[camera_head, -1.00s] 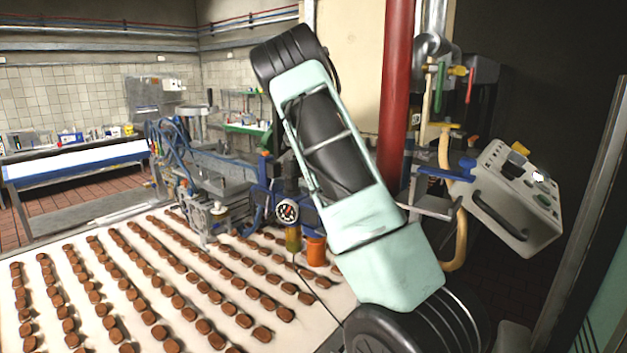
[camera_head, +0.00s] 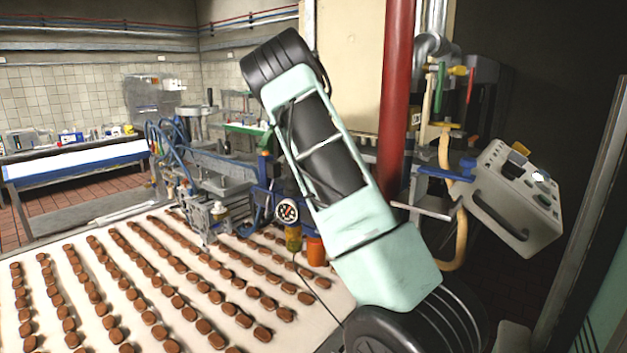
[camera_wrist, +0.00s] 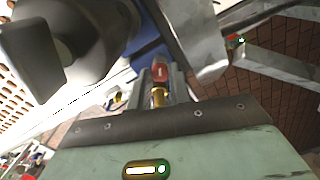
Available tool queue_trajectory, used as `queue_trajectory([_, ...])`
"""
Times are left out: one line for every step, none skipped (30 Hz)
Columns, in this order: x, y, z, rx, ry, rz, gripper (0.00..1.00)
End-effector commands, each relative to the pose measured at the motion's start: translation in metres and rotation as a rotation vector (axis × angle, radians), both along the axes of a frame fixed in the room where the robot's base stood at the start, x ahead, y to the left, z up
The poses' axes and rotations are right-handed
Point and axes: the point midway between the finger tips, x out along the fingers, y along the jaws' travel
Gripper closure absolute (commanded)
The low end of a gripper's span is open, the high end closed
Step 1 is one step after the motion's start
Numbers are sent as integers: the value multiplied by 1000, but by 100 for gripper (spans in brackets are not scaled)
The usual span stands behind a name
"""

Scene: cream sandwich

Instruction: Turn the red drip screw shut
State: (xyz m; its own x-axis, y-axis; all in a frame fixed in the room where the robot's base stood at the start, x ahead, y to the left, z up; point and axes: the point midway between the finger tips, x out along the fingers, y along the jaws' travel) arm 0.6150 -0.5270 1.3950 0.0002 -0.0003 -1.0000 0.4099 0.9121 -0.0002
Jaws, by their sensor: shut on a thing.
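The red drip screw (camera_wrist: 160,73) shows in the middle of the wrist view, with a brass part (camera_wrist: 158,97) just below it in the picture. My gripper (camera_wrist: 163,78) has its two grey fingers on either side of the red screw and is shut on it. How far the screw is turned cannot be told. In the head view my pale green arm stands in front, and my gripper and the screw cannot be made out there.
A pressure gauge (camera_head: 287,211) and an orange cup (camera_head: 315,250) sit close left of my arm. A red post (camera_head: 397,90) and a control box (camera_head: 515,195) stand to the right. Rows of brown biscuits cover the white belt (camera_head: 330,297).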

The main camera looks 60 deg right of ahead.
Motion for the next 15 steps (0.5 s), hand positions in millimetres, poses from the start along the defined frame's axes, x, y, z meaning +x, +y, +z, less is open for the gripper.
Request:
queue_trajectory([0, 0, 0, 1, 2, -41, 100])
queue_trajectory([0, 0, 0, 1, 2, -66, 100])
queue_trajectory([-1, 0, 0, 1, 2, -100, 100])
queue_trajectory([-1, 0, 0, 1, 2, -125, 100])
queue_trajectory([-1, 0, 0, 1, 2, -149, 100])
queue_trajectory([0, 0, 0, 1, 2, -180, 100])
queue_trajectory([0, 0, 0, 1, 2, -201, 100])
queue_trajectory([0, 0, -1, 0, 2, -221, 100])
queue_trajectory([0, 0, -1, 0, 2, -247, 100])
queue_trajectory([0, 0, -1, 0, 2, -265, 100])
queue_trajectory([0, 0, -1, 0, 2, -282, 100])
queue_trajectory([0, 0, -1, 0, 2, -303, 100])
queue_trajectory([0, 0, -1, 0, 2, -317, 100])
queue_trajectory([0, 0, -1, 0, 2, -331, 100])
queue_trajectory([0, 0, -1, 0, 2, -347, 100])
